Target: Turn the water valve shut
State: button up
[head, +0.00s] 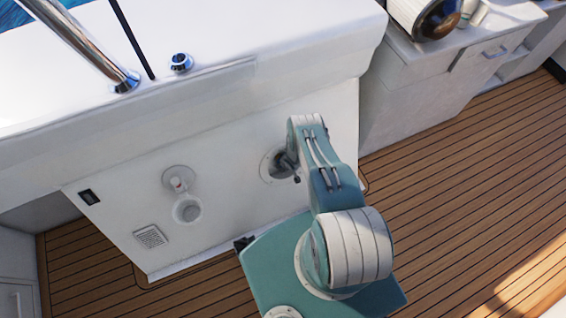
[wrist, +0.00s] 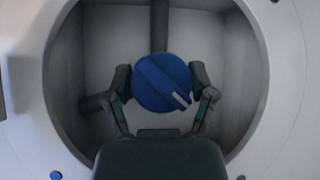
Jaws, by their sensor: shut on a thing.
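The water valve is a round blue knob (wrist: 160,82) with a raised bar across it and a white mark at the bar's lower right end. It sits inside a round recess, in front of grey pipes. My gripper (wrist: 161,84) reaches into the recess, with one finger on each side of the knob, shut on it. The bar runs diagonally from upper left to lower right. In the head view, the recess (head: 268,166) shows at the right part of the white panel. My arm and gripper (head: 285,162) hide most of it and the knob.
The round rim (wrist: 258,50) of the recess surrounds my gripper closely. The white panel (head: 230,240) also carries a round fitting (head: 187,211), a vent grille (head: 150,237) and a dark switch (head: 89,197). Wooden deck (head: 470,180) lies open to the right.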

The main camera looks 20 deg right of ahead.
jog(key=shift+m+t+y, duration=0.3)
jog(key=shift+m+y, duration=1.2)
jog(key=shift+y, duration=0.1)
jog(key=o, duration=1.1)
jog(key=shift+c, duration=0.2)
jog(key=v, duration=1.1)
jog(key=shift+s+d+r, duration=0.25)
jog(key=shift+d, duration=0.05)
